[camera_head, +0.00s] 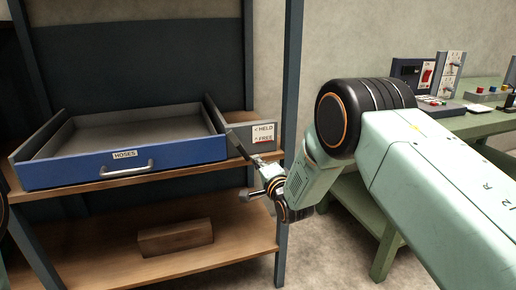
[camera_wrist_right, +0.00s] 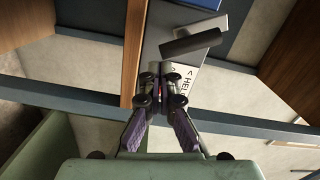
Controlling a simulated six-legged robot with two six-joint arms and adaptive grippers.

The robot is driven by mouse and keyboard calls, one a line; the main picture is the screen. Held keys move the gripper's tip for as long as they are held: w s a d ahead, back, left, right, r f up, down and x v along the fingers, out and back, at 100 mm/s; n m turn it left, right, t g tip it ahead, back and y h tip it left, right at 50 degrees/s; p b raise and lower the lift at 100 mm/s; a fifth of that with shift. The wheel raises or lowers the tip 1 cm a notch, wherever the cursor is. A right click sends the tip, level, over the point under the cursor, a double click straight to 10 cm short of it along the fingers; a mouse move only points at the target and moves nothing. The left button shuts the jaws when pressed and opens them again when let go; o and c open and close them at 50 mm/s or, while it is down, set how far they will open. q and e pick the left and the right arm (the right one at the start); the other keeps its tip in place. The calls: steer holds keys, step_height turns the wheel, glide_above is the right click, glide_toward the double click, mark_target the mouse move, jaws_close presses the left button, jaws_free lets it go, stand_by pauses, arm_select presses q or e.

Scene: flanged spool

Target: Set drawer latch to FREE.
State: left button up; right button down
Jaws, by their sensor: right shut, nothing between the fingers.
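The blue drawer (camera_head: 125,163), labelled HOSES, sits on the shelf in the head view. Right of it is the latch plate (camera_head: 262,133), marked HELD with a left arrow and FREE with an up arrow. A dark latch lever (camera_head: 239,143) lies left of these words, by the drawer's right end. In the wrist view its dark round grip (camera_wrist_right: 190,43) shows beyond my fingertips. My right gripper (camera_head: 257,161) is shut and empty, close to the plate's lower part. It also shows in the wrist view (camera_wrist_right: 160,88); contact cannot be told. My left gripper is not in view.
The wooden shelf (camera_head: 190,172) runs under the drawer, and a blue-grey post (camera_head: 292,80) stands just right of the plate. A wooden block (camera_head: 175,239) lies on the lower shelf. A green bench (camera_head: 480,122) with control boxes stands at the right.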

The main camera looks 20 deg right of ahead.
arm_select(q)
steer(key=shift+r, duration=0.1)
arm_select(e)
steer(key=m, duration=0.1)
steer(key=a+f+m, duration=0.1)
steer(key=m, duration=0.1)
steer(key=shift+a+f+m, duration=0.1)
steer(key=shift+a+m, duration=0.05)
steer(key=shift+m, duration=0.15)
steer(key=shift+a, duration=0.1)
steer(key=shift+f, duration=0.1)
stand_by(0.6)
